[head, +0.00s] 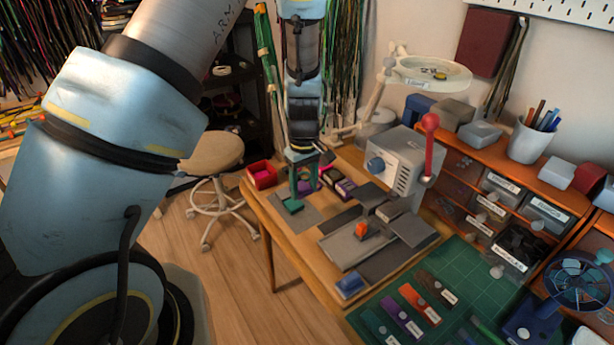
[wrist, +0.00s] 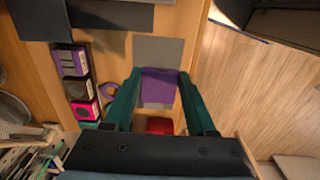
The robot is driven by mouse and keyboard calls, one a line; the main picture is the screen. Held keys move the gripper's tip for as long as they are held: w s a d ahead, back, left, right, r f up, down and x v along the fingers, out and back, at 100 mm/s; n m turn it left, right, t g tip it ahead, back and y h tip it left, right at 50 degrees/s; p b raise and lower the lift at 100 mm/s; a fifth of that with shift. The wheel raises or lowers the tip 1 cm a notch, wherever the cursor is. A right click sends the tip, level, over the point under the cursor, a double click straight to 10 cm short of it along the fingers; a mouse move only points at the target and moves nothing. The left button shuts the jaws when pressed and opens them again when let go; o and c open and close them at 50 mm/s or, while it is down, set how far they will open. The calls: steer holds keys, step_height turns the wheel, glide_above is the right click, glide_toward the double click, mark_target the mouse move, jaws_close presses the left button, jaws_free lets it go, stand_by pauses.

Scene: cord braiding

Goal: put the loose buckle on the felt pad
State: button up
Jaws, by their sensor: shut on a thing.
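My gripper (head: 304,197) is over the left part of the wooden table, its two teal fingers pointing down. It is shut on a flat purple piece (wrist: 159,84), which spans the gap between the fingertips in the wrist view. I take this piece to be the loose buckle, but no buckle shape can be made out. A grey square pad (head: 303,218), seemingly the felt pad, lies below the fingers; it also shows in the wrist view (wrist: 158,49), just beyond the purple piece. Whether the piece touches the pad cannot be told.
A red box (head: 262,175) stands at the table's left edge. A grey machine with a red-knobbed lever (head: 400,160) stands to the right. A green mat (head: 480,290) lies at front right.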

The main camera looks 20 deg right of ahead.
mark_target(307, 222)
steer(key=f+b, duration=0.2)
steer(key=f, duration=0.1)
steer(key=f+b, duration=0.2)
steer(key=f, duration=0.1)
steer(key=f+b, duration=0.3)
steer(key=shift+s+d, duration=0.3)
steer(key=shift+f, duration=0.35)
stand_by(0.5)
steer(key=o, duration=1.2)
step_height(307, 222, up, 11)
steer(key=shift+f+b, duration=0.1)
steer(key=shift+b, duration=0.65)
